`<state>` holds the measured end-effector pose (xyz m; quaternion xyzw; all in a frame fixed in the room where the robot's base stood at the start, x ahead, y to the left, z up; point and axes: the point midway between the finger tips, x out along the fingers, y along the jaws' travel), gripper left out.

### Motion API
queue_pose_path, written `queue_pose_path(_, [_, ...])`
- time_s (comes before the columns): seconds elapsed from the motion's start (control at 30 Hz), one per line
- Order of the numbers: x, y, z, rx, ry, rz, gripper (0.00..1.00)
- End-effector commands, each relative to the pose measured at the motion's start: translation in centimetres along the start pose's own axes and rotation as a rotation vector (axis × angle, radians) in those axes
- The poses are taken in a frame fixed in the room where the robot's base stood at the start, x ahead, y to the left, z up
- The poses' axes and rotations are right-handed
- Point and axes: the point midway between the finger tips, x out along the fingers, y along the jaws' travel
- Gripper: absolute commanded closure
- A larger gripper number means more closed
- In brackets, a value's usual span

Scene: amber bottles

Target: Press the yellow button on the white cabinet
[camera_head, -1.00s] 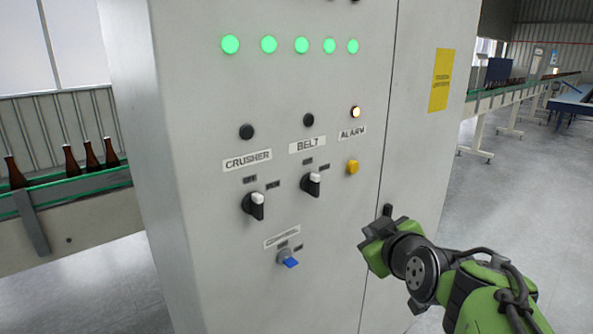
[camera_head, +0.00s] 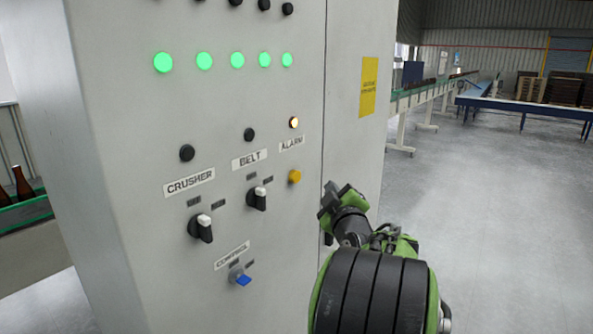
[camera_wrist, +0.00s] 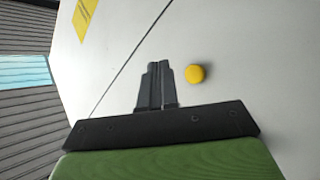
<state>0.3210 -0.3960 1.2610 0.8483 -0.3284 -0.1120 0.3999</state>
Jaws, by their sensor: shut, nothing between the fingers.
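The white cabinet (camera_head: 120,130) fills the left and middle of the head view. Its yellow button (camera_head: 294,177) sits below the ALARM label and a lit lamp. The button also shows in the wrist view (camera_wrist: 195,74), just right of my fingertips and apart from them. My gripper (camera_head: 328,195) is to the right of the button and slightly lower in the head view. In the wrist view my gripper (camera_wrist: 158,68) has its two dark fingers together, with nothing between them. I cannot tell how far the fingertips are from the cabinet face.
The CRUSHER switch (camera_head: 201,228), BELT switch (camera_head: 258,198) and blue CONTROL switch (camera_head: 241,279) stick out of the panel. A yellow sign (camera_head: 369,87) is on the cabinet's right part. Bottles (camera_head: 24,184) stand on a conveyor at left. Open floor (camera_head: 500,220) lies to the right.

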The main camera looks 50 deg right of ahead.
Motion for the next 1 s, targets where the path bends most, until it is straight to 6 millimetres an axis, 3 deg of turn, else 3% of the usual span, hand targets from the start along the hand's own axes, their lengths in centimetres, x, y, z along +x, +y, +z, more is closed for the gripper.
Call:
queue_pose_path(0.13, [1.7,-0.7,-1.7,0.002,0.0,-0.006,1.0])
queue_pose_path(0.4, [3.8,-2.6,-3.0,0.0,0.0,-0.003,1.0])
queue_pose_path(1.0, [4.2,-3.0,-3.1,0.0,0.0,-0.001,1.0])
